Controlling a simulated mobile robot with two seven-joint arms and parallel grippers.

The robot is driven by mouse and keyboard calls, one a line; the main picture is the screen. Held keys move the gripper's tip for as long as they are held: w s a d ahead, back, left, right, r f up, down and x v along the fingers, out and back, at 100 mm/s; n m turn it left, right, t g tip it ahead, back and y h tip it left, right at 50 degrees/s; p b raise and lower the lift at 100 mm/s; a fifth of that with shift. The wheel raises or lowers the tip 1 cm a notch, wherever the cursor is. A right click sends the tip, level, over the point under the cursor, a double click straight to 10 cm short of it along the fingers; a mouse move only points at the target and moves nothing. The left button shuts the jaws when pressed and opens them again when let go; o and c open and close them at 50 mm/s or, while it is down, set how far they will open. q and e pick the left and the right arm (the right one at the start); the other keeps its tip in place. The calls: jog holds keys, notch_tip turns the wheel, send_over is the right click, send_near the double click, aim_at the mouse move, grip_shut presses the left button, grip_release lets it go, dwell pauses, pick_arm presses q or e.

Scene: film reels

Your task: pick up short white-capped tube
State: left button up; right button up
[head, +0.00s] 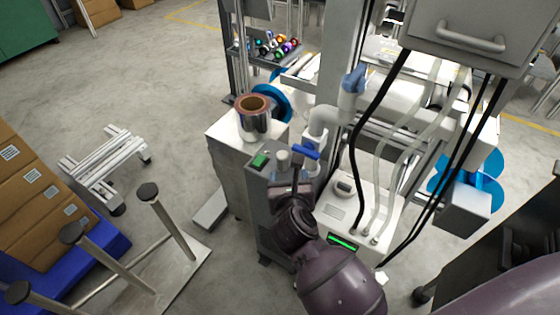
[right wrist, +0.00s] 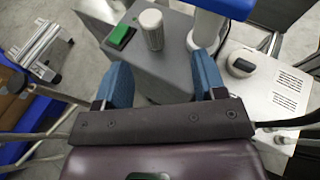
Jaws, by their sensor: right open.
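The short white-capped tube (head: 283,158) stands upright on top of a grey cabinet, beside a green button (head: 260,161). The tube appears untouched. My left gripper is not in view.
A white pipe with a blue handle (head: 306,150) rises close to the right of the tube. A white box with a black knob (head: 344,187) and hoses stands right of the cabinet. A copper-topped metal cylinder (head: 254,120) stands behind.

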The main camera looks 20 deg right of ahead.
aim_at(283, 162)
jog(key=shift+m+g+y, duration=0.3)
jog(key=w+f, duration=0.1)
jog(key=w, duration=0.2)
jog(key=w+f+b, duration=0.1)
jog(key=shift+w+d+f, duration=0.2)
jog(key=shift+f, duration=0.15)
jog(key=shift+w+d+f, duration=0.1)
jog(key=shift+w+d, duration=0.15)
jog(key=shift+w, duration=0.4)
jog(key=b+x, duration=0.1)
jog(key=x, duration=0.2)
jog(key=shift+w+d+b, duration=0.1)
jog(key=shift+w+b, duration=0.25)
jog(key=shift+w, duration=0.1)
jog(key=shift+w+d+f, duration=0.1)
jog(key=shift+w, duration=0.2)
jog(key=shift+w+d, duration=0.1)
jog(key=shift+w, duration=0.1)
jog(key=c, duration=1)
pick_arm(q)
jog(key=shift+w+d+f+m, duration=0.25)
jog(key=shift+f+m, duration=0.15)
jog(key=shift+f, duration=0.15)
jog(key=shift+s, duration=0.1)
